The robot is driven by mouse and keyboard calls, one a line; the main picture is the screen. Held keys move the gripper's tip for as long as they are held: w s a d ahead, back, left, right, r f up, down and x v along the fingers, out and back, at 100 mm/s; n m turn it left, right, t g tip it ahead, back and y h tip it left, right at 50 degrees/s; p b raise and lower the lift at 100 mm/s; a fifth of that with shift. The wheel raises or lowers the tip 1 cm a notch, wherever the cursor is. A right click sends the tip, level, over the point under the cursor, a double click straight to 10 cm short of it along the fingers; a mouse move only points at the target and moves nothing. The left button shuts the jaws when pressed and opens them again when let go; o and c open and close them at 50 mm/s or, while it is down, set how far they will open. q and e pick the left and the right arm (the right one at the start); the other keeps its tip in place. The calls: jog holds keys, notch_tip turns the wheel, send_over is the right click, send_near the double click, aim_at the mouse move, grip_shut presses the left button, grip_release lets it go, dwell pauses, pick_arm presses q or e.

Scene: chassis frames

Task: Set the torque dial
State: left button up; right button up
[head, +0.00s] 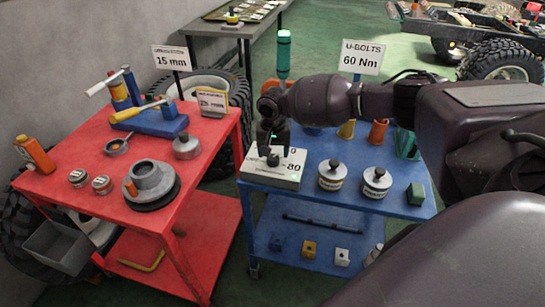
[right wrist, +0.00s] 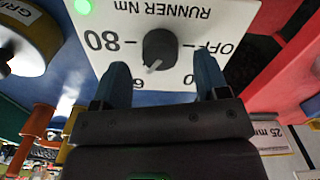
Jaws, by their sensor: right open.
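The torque dial is a dark round knob (right wrist: 160,47) on a pale box (head: 262,172) on the blue bench (head: 410,208). The right wrist view shows the white panel (right wrist: 190,18) upside down, with "OFF" right of the knob and "80" left. A light line on the knob points down and slightly left, toward a partly hidden numeral like a 6. My right gripper (right wrist: 160,80) is open, its fingers spread to either side and apart from the knob. The head view shows this gripper (head: 273,145) at the box. My left gripper is not in view.
A sign (head: 361,57) reads "U-BOLTS 60 Nm". Two labelled tins (head: 332,176) and a green block (head: 416,194) stand right of the box. The red bench (head: 95,145) at left holds tools and parts. A green light (right wrist: 84,6) glows on the panel.

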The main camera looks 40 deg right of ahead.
jog(key=shift+f, duration=1.1)
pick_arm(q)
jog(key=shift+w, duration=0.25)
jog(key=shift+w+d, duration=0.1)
pick_arm(e)
jog(key=shift+c, duration=0.2)
jog(key=c, duration=0.9)
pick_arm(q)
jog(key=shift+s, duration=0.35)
